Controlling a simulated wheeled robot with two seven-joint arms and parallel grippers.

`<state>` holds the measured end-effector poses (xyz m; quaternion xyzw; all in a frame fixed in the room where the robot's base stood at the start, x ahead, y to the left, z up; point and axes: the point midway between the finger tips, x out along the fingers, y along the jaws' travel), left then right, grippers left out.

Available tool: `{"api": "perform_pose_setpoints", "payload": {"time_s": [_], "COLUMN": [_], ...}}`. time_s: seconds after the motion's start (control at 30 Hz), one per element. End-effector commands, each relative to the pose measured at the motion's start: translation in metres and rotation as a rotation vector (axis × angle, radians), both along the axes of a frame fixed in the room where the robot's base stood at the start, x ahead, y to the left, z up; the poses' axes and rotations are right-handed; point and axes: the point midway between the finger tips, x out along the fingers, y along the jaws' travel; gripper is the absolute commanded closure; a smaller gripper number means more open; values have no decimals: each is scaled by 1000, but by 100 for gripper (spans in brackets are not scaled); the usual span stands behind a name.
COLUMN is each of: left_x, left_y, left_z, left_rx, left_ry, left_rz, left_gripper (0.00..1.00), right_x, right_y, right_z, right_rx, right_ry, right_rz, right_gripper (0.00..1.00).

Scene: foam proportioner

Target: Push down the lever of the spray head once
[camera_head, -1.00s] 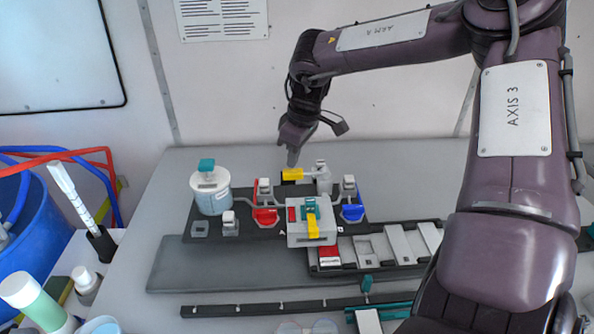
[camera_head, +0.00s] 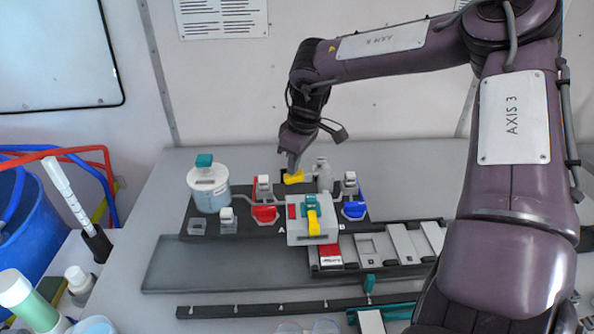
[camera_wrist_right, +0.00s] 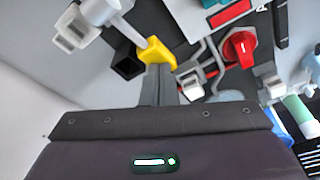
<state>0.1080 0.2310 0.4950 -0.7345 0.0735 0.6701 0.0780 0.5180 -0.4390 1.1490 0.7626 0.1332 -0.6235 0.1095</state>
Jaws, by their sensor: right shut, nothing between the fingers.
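The spray head (camera_head: 323,174) is a grey upright piece at the back of the dark board. Its yellow lever (camera_head: 293,178) reaches out to the left and looks tilted down at its free end. The yellow lever also shows in the right wrist view (camera_wrist_right: 157,52), right at the fingertips. My right gripper (camera_head: 292,168) is shut and empty, pointing down, with its tips on or very close to the lever's free end. In the right wrist view the closed fingers (camera_wrist_right: 158,72) partly overlap the lever, so exact contact is hard to see. My left gripper is not in view.
A white lidded tank (camera_head: 209,190) stands left on the board. A red valve handle (camera_head: 265,214) and a blue one (camera_head: 354,210) flank a grey box (camera_head: 299,236) with a yellow handle. A small black cup (camera_wrist_right: 127,62) sits beside the lever. Bare table lies at the right rear.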

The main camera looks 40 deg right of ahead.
Motion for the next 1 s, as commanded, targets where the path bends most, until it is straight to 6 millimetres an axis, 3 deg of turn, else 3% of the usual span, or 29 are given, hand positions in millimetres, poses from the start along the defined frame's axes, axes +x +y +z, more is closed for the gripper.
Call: {"api": "perform_pose_setpoints", "payload": {"time_s": [0.17, 0.47, 1.0], "left_x": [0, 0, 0], "left_y": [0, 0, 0], "left_z": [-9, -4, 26], "left_rx": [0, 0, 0], "left_ry": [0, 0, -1], "left_rz": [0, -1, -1], "left_gripper": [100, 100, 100], "right_x": [0, 0, 0], "right_y": [0, 0, 0], "right_z": [-10, -5, 48], "right_rx": [1, 0, 0], "right_ry": [1, 1, 0], "right_rz": [0, 1, 0], "right_gripper": [100, 100, 100]}}
